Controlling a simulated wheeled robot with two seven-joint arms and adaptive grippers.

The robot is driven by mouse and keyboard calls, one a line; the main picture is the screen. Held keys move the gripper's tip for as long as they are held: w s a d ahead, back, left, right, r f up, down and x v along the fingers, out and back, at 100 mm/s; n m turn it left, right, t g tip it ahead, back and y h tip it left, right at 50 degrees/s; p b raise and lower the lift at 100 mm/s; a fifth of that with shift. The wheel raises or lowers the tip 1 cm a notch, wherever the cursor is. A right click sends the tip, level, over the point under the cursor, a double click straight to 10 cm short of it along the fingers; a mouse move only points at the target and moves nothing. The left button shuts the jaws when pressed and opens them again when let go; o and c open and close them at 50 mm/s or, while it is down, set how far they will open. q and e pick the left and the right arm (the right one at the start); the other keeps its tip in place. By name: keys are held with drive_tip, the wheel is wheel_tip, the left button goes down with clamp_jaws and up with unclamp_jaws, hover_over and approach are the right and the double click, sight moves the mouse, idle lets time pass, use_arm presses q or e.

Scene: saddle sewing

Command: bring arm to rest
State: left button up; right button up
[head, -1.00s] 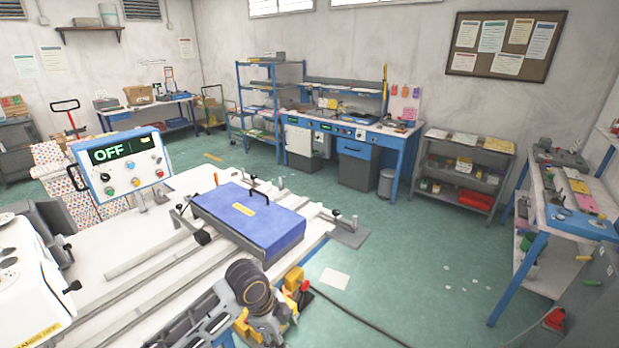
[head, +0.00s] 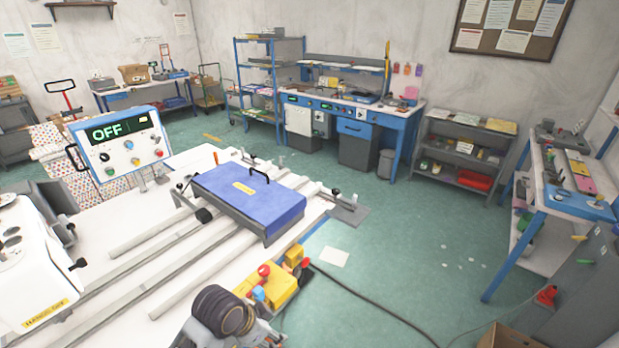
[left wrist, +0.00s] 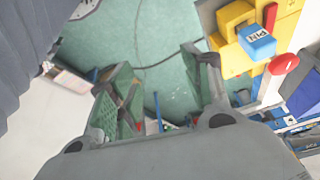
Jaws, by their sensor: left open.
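My left gripper (left wrist: 152,88) shows in the left wrist view with its two fingers spread apart and nothing between them. Green floor shows behind the fingers. In the head view part of my arm (head: 222,312), with a dark ribbed joint, is at the bottom centre, by the front edge of the white worktable (head: 125,285). The fingers cannot be made out there. My right gripper is in neither view.
A yellow box (head: 284,291) with a red button is close beside my arm; it also shows in the left wrist view (left wrist: 233,22) with a blue PIN block (left wrist: 258,40). A blue handled case (head: 250,200) lies on rails. The control panel (head: 122,146) reads OFF. Floor to the right is mostly clear.

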use_arm(q)
drive_tip(key=shift+s+a+f+n+y, duration=0.5)
drive_tip(key=shift+s+a+n+y, duration=0.3)
drive_tip(key=shift+s+a+n, duration=1.8)
drive_tip(key=shift+s+a+f+n+y, duration=0.65)
drive_tip(key=shift+s+a+n, duration=0.9)
drive_tip(key=shift+a, duration=1.95)
wheel_tip(320, 180, down, 34)
drive_tip(key=s+g+b, duration=0.1)
drive_tip(key=s, duration=0.1)
drive_tip(key=s+a+f, duration=0.2)
drive_tip(key=s+f, duration=0.8)
drive_tip(key=s, duration=0.1)
drive_tip(key=s+a+f+g+b, duration=0.1)
drive_tip(key=s+a+f, duration=0.1)
drive_tip(key=s+f, duration=0.9)
drive_tip(key=shift+s+b, duration=0.25)
drive_tip(key=shift+b, duration=0.05)
drive_tip(key=shift+y, duration=0.25)
